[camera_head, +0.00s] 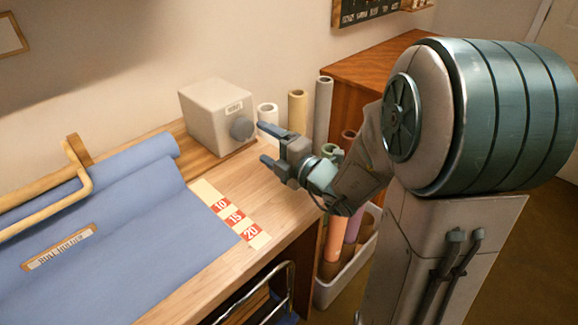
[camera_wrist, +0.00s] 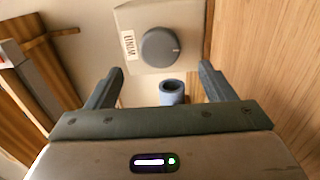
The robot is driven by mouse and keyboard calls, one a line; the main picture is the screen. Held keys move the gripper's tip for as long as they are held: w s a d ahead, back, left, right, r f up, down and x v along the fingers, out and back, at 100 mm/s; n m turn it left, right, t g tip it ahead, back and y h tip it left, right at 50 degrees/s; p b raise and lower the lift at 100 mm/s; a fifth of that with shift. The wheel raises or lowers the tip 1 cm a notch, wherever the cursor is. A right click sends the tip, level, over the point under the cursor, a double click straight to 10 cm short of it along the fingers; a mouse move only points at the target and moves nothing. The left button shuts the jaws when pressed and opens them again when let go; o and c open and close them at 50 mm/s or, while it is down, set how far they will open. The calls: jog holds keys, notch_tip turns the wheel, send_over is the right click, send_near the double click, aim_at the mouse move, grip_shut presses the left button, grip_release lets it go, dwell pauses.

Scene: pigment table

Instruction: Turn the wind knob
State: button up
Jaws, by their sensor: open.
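The wind knob (camera_head: 241,127) is a round grey knob on the right face of a pale box (camera_head: 210,108) at the back of the workbench. In the wrist view the knob (camera_wrist: 160,47) faces me, with a small label beside it on the box (camera_wrist: 191,14). My gripper (camera_head: 266,146) is open, with its two fingers pointing at the knob from the right. In the wrist view my gripper (camera_wrist: 161,80) has a finger on each side, and the knob lies beyond the fingertips, apart from them.
A blue cloth (camera_head: 110,225) with a wooden bar covers the left of the bench. A strip with red numbers (camera_head: 234,216) lies along its right edge. Several upright rolls (camera_head: 298,108) stand behind my gripper. A white bin (camera_head: 345,272) of rolls stands beside the bench.

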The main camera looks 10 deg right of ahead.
jog(key=shift+f+b+v, duration=0.15)
jog(key=shift+b+v, duration=0.75)
jog(key=shift+b, duration=0.35)
jog(key=shift+f+b+v, duration=0.15)
jog(key=shift+b+v, duration=0.75)
jog(key=shift+b, duration=0.3)
jog(key=shift+r+b+v, duration=0.15)
jog(key=shift+b+v, duration=0.35)
jog(key=shift+v, duration=0.2)
jog(key=shift+r+b+v, duration=0.1)
jog(key=shift+b+v, duration=0.35)
jog(key=shift+v, duration=0.25)
